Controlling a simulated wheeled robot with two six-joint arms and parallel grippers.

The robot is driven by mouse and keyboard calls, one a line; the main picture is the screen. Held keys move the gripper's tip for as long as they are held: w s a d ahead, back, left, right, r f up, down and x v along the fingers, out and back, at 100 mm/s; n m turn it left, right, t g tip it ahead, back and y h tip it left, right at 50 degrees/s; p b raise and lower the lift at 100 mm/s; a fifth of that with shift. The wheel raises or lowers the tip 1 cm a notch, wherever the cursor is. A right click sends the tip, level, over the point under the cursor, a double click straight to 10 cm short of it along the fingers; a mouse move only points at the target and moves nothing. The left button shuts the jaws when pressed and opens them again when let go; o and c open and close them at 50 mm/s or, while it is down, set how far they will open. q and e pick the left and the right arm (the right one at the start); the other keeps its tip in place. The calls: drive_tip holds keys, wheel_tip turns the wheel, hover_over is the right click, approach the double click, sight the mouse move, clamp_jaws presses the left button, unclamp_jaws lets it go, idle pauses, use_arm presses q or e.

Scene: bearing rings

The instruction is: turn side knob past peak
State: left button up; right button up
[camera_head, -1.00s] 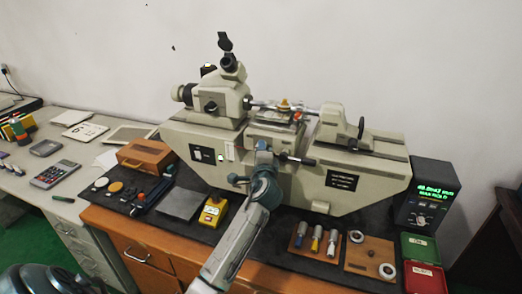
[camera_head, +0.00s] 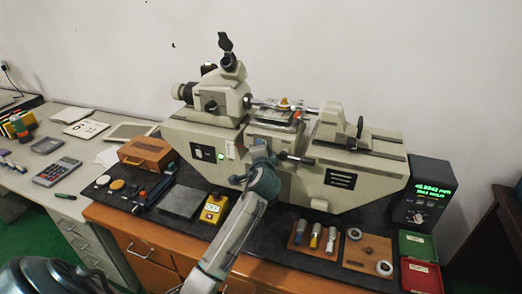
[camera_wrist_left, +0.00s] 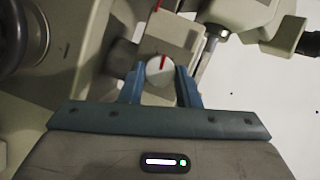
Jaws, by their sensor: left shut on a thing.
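The grey measuring machine (camera_head: 215,135) stands on a black mat on the bench. In the left wrist view a round pale knob (camera_wrist_left: 160,72) with a red mark sits between my two blue fingers. The red mark points nearly straight up in that view. My left gripper (camera_wrist_left: 160,86) is shut on this knob. In the head view the gripper (camera_head: 261,155) is at the machine's front, below the small stage, and hides the knob. A black readout box (camera_head: 420,193) at right shows green digits, too blurred to read surely. My right gripper is not in view.
A yellow box (camera_head: 214,208) and a grey plate (camera_head: 183,201) lie left of my arm. A wooden stand (camera_head: 317,240) with several small tools and a wooden board (camera_head: 368,255) with rings lie to its right. A red-and-green case (camera_head: 418,262) is at far right.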

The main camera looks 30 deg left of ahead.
use_arm(q)
drive_tip(key=shift+f, duration=0.1)
drive_tip(key=o, duration=1)
drive_tip(key=shift+c, duration=0.2)
drive_tip(key=shift+s, duration=0.1)
drive_tip(key=b+v, duration=0.3)
drive_tip(key=v, duration=0.7)
drive_tip(key=shift+s+d+b, duration=0.2)
drive_tip(key=shift+s+b, duration=0.1)
drive_tip(key=shift+b, duration=0.05)
